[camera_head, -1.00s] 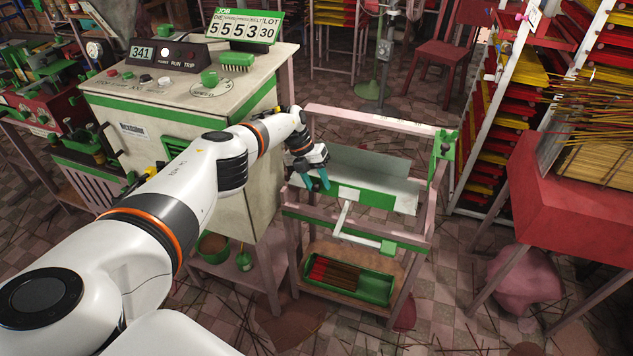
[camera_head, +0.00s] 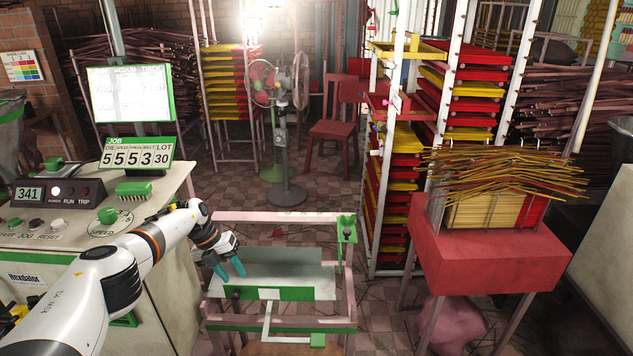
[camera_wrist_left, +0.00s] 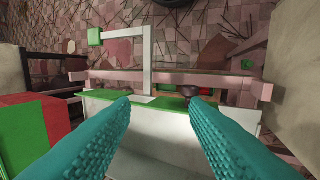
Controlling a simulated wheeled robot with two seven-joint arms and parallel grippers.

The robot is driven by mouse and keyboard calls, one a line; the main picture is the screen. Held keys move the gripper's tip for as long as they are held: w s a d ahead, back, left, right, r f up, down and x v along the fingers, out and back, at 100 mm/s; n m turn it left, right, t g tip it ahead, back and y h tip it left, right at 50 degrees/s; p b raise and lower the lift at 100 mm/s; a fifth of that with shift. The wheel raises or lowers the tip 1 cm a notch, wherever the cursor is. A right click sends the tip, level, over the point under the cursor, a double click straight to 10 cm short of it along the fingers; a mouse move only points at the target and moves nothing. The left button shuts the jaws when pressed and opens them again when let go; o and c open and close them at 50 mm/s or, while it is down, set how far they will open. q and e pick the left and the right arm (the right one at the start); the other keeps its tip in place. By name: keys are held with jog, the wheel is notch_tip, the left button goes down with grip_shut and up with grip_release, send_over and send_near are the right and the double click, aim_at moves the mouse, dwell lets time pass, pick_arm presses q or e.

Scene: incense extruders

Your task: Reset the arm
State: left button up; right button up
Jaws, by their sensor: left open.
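My left arm comes in from the left in the head view. Its gripper (camera_head: 231,270) hangs over the left part of the metal tray (camera_head: 300,280) on the pink frame stand. Its teal fingers point down and are apart. In the left wrist view the two textured teal fingers (camera_wrist_left: 160,115) are spread with nothing between them. The tray's pale surface (camera_wrist_left: 158,122) and green edge lie beyond them. My right gripper is not in view.
The control cabinet (camera_head: 165,259) with a green brush (camera_head: 133,188) stands close on the left. A red table (camera_head: 490,243) with incense sticks is on the right. A fan (camera_head: 280,130) and a red chair (camera_head: 335,120) stand behind, with open floor before them.

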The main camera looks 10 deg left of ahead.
pick_arm(q)
jog(key=d+f+n+t+h, duration=0.1)
jog(key=d+f+t+h, duration=0.15)
jog(key=d, duration=1.05)
jog(key=d+f+n+t+h, duration=0.1)
jog(key=d+f+t+h, duration=0.2)
jog(key=d, duration=1)
jog(key=s+d+r+n+t, duration=0.45)
jog(key=d+n+t, duration=0.25)
jog(key=d+n, duration=0.25)
jog(key=s+a+n+g+y, duration=0.3)
jog(key=s+a+n, duration=0.35)
jog(key=s, duration=0.45)
jog(key=s+a+n+g+y, duration=0.35)
jog(key=s+a+n, duration=0.3)
jog(key=s, duration=0.45)
jog(key=s+a+n+g+y, duration=0.3)
jog(key=s+a+n, duration=0.3)
jog(key=s, duration=0.5)
notch_tip(320, 180, down, 26)
jog(key=s+d+g, duration=0.1)
jog(key=s+a+f+g, duration=0.1)
jog(key=s+a+f, duration=0.2)
jog(key=s+f, duration=1.3)
jog(key=shift+s+f+g+y, duration=0.3)
jog(key=shift+s+f, duration=0.05)
jog(key=shift+f, duration=0.1)
